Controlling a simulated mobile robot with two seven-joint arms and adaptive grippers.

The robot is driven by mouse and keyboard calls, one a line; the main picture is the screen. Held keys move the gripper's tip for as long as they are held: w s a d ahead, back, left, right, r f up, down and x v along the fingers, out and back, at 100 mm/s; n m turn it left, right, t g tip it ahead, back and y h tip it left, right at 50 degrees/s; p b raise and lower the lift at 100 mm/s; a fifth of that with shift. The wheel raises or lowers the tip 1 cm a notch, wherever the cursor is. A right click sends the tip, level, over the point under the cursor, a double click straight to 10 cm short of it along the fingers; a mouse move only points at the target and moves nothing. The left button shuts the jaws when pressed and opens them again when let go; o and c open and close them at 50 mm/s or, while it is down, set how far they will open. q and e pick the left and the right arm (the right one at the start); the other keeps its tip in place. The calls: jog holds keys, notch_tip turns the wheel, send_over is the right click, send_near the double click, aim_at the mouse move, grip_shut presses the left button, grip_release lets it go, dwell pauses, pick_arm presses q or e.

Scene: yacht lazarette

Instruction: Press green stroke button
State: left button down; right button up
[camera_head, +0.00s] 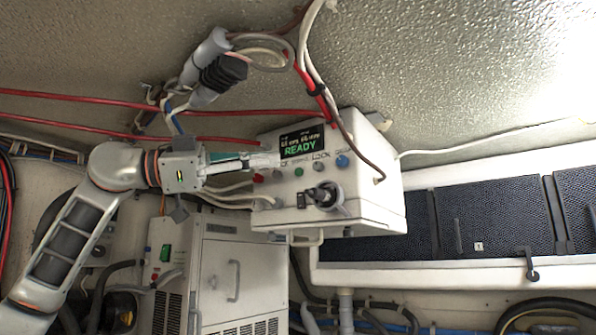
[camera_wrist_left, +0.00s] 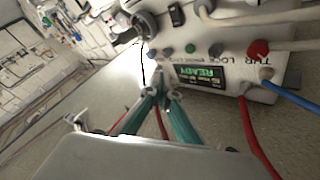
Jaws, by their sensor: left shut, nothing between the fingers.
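The white control box (camera_head: 370,183) carries a screen reading READY (camera_head: 300,147) with a row of coloured buttons under it. The green button (camera_head: 298,172) is in the middle of the row, between two grey ones; it also shows in the left wrist view (camera_wrist_left: 190,48). My left gripper (camera_head: 274,159) is shut and empty. In the head view its tips overlap the screen's lower left edge, up and left of the green button. In the left wrist view the fingertips (camera_wrist_left: 162,93) appear apart from the green button. My right gripper is not in view.
A red button (camera_head: 258,177) and a blue button (camera_head: 342,161) end the row. A black round connector (camera_head: 326,196) protrudes below it. Red and white cables (camera_head: 311,85) hang above the box. A grey cabinet (camera_head: 235,265) stands below.

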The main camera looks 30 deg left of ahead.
aim_at(298, 172)
pick_arm(q)
jog(key=w+p, duration=0.1)
jog(key=w, duration=0.4)
jog(key=shift+w+d, duration=0.15)
jog(key=shift+d, duration=0.05)
dwell(1.0)
jog(key=shift+w+p, duration=0.15)
jog(key=shift+p, duration=0.25)
jog(key=shift+w, duration=0.3)
